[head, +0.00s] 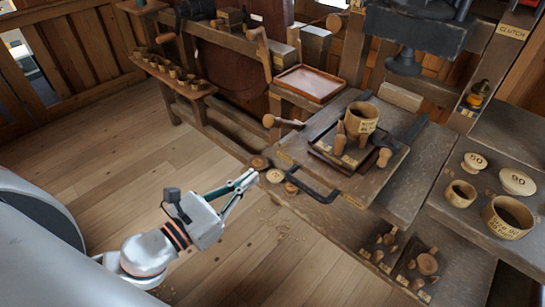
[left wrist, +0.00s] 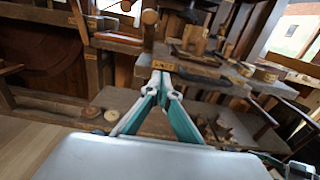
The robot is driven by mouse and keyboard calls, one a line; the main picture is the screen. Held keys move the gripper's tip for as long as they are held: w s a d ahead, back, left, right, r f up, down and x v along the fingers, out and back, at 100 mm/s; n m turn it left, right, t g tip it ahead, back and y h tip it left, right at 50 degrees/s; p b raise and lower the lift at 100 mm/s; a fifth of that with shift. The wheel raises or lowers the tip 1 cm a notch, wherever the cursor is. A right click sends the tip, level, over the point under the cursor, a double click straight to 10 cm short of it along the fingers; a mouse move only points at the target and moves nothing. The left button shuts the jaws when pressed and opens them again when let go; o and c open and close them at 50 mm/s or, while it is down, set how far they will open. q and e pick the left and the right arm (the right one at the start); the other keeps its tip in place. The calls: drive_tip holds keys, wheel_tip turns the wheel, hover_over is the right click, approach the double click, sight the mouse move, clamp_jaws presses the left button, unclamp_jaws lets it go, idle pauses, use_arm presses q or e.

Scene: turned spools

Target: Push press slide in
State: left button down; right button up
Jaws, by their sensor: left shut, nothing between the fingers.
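The press slide (head: 290,143) is a grey-brown board on the bench, with a dark bar handle (head: 312,188) along its front edge. A dark tray (head: 322,153) on it bears a wooden cup (head: 361,118) and several turned wooden pieces. My left gripper (head: 250,178) is shut and empty, in front of and left of the handle, apparently apart from it. In the left wrist view the shut fingertips (left wrist: 163,72) appear in front of the slide's edge (left wrist: 205,75), partly covering it.
The dark press head (head: 403,62) hangs behind the slide. A side shelf (head: 480,215) at right holds cups and lids marked 90. A lower shelf (head: 345,228) holds trays of small parts. A reddish tray (head: 310,84) stands behind. Open floor lies at left.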

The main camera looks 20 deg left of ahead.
sight(281, 153)
use_arm(q)
drive_tip(key=p+x, duration=0.1)
drive_tip(key=x, duration=0.6)
drive_tip(key=shift+a+p, duration=0.1)
drive_tip(key=shift+p, duration=0.3)
drive_tip(key=shift+x, duration=0.75)
drive_tip(key=shift+f, duration=0.1)
use_arm(e)
drive_tip(key=r, duration=0.3)
drive_tip(key=shift+w+a, duration=0.15)
drive_tip(key=shift+w, duration=0.1)
drive_tip(key=shift+f, duration=0.1)
use_arm(q)
drive_tip(key=shift+w, duration=0.2)
